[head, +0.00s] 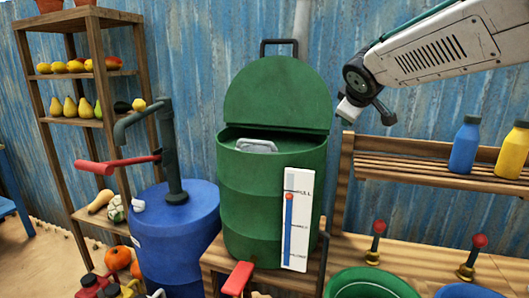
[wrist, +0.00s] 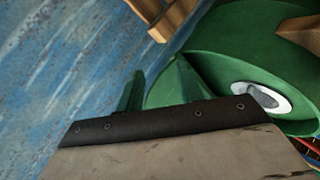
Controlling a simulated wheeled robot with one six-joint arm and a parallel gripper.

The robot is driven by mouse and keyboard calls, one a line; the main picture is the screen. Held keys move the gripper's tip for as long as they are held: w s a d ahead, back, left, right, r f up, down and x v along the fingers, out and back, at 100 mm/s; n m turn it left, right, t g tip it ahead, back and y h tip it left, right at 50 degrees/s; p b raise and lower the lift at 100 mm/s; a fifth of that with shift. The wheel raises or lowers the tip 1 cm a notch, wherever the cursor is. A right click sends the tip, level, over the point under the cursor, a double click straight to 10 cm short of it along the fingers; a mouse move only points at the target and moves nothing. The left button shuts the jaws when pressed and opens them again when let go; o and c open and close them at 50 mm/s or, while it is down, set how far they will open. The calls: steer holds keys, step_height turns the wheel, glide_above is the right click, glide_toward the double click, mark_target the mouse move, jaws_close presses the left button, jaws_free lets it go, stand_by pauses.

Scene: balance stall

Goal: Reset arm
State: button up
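My arm comes in from the upper right in the head view. Its end, with my gripper (head: 362,106), hangs in the air to the right of the green barrel's raised lid, in front of the blue wall. The fingers are too small there to tell open from shut. In the wrist view a broad pale slab with a dark riveted edge fills the bottom, and I cannot tell whether it is part of me. The green barrel (head: 262,200) stands with its lid (head: 278,95) up and a grey handled thing (head: 256,146) in its mouth. Green curved surfaces (wrist: 230,40) show in the wrist view.
A blue barrel (head: 178,235) with a pump and red handle (head: 116,164) stands left. A fruit shelf (head: 60,100) is behind it. A wooden rack (head: 440,178) holds a blue bottle (head: 464,146) and a yellow bottle (head: 513,153) below my arm. A gauge (head: 296,222) fronts the green barrel.

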steer(key=s+d+f+m+g, duration=0.1)
steer(key=s+f+m+g, duration=0.2)
steer(key=s, duration=1.1)
steer(key=s+d+f+m+g+y, duration=0.1)
steer(key=s+f+m+g, duration=0.2)
steer(key=s+f, duration=0.5)
steer(key=s+d+f+m+g+y, duration=0.1)
steer(key=s+f+m+g, duration=0.2)
steer(key=s, duration=1.7)
step_height(320, 180, down, 3)
steer(key=shift+d+f+g, duration=0.1)
steer(key=shift+d+g, duration=0.3)
